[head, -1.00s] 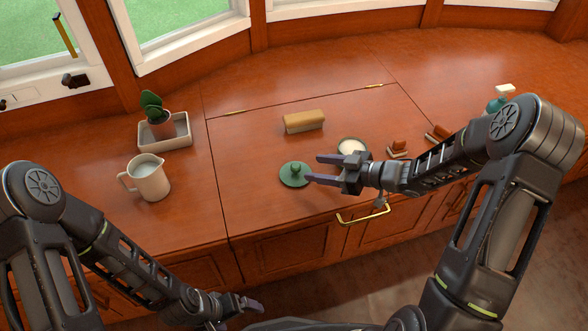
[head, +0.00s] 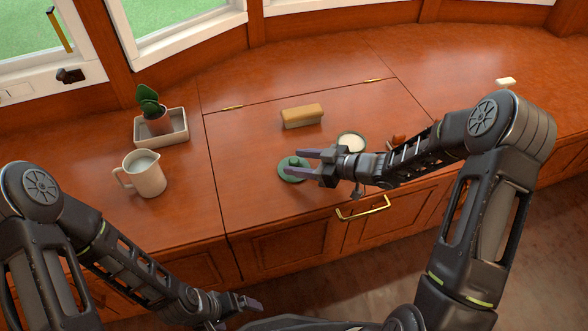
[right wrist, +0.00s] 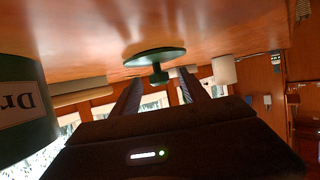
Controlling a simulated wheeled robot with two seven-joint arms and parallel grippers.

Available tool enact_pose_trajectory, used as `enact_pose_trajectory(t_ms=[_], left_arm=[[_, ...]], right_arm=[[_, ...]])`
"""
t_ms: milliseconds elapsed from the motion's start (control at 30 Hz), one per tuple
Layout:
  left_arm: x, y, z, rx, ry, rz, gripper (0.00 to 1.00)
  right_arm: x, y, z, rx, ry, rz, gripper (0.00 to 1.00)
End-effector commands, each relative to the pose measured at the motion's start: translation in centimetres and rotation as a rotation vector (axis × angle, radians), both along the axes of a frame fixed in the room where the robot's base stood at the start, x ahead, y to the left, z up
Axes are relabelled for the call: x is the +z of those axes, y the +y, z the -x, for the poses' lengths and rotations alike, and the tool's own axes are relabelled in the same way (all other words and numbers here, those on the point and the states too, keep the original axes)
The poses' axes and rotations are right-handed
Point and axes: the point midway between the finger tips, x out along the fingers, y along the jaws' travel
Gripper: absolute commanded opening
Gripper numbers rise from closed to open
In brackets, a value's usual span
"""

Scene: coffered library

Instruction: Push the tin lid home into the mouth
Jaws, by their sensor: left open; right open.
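A green lid (head: 302,164) with a knob lies flat on the cabinet top. In the right wrist view the lid (right wrist: 140,56) hangs inverted ahead of the fingers. My right gripper (head: 292,162) is open, its fingers over the lid and on either side of the knob in the head view; contact cannot be told. The tin (head: 351,140), with a round rim and pale contents, stands just behind my right gripper, partly hidden. Its green labelled side (right wrist: 20,110) shows at the left of the right wrist view. My left gripper (head: 236,312) is open and empty, low at the front.
A wooden-topped block (head: 302,116) lies behind the lid. A cream jug (head: 144,175) and a potted plant (head: 154,118) in a tray (head: 176,128) stand at left. Small brown pieces (head: 398,140) lie beside my right forearm. A brass handle (head: 362,212) is on the front.

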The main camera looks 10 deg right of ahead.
Motion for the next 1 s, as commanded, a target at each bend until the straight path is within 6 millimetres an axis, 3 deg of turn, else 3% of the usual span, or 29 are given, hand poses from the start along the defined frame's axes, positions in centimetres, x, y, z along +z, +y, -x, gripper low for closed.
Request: enact_pose_trajectory(t_ms=[167, 767, 1000], left_arm=[[-0.55, 0.00, 0.00, 0.001, 0.000, 0.000, 0.94], [-0.48, 0.00, 0.01, 0.001, 0.000, 0.000, 0.94], [-0.48, 0.01, 0.00, 0.000, 0.000, 0.000, 0.94]], right_arm=[[-0.75, 1.24, -1.15, 0.000, -0.001, 0.001, 0.52], [-0.70, 1.26, -1.20, -0.001, -0.001, 0.001, 0.52], [-0.70, 1.26, -1.20, -0.001, -0.001, 0.001, 0.33]])
